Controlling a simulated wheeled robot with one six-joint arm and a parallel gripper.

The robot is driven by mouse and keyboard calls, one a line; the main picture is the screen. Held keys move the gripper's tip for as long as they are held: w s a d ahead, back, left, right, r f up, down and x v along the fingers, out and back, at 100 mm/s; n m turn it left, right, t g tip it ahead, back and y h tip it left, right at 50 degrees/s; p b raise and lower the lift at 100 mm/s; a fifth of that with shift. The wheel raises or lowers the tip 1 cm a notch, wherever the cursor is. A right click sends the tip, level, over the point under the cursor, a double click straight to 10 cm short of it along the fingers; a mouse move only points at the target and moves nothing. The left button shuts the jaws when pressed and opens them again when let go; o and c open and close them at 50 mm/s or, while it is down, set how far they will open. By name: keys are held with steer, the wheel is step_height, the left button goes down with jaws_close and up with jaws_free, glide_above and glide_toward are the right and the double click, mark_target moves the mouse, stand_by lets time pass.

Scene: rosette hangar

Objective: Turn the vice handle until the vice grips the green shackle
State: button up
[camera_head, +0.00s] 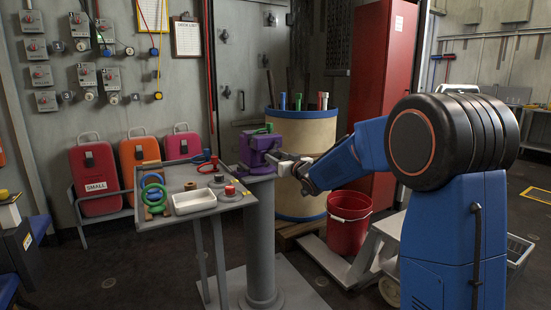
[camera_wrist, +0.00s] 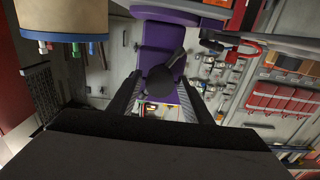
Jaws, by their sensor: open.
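The purple vice (camera_head: 257,152) stands on top of a grey post. The green shackle (camera_head: 262,130) shows at the top of the vice; I cannot tell how its jaws sit against it. My gripper (camera_head: 280,160) is at the right side of the vice. In the wrist view the purple vice (camera_wrist: 163,38) is straight ahead. The dark vice handle (camera_wrist: 162,78), with a round end and a slanting bar, shows between the two fingers of my gripper (camera_wrist: 158,92). The fingers are open, with gaps beside the handle. The green shackle cannot be made out in the wrist view.
A grey side table (camera_head: 176,184) left of the vice holds colored rings, a white tray (camera_head: 194,202) and small parts. A tan drum (camera_head: 306,160) with tools stands behind my gripper. A red bucket (camera_head: 348,220) and a grey cart (camera_head: 345,262) are below my arm.

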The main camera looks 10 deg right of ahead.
steer(key=n, duration=0.4)
steer(key=shift+n, duration=0.3)
steer(key=n, duration=0.4)
steer(key=shift+n, duration=0.4)
steer(key=n, duration=0.4)
steer(key=shift+n, duration=1.9)
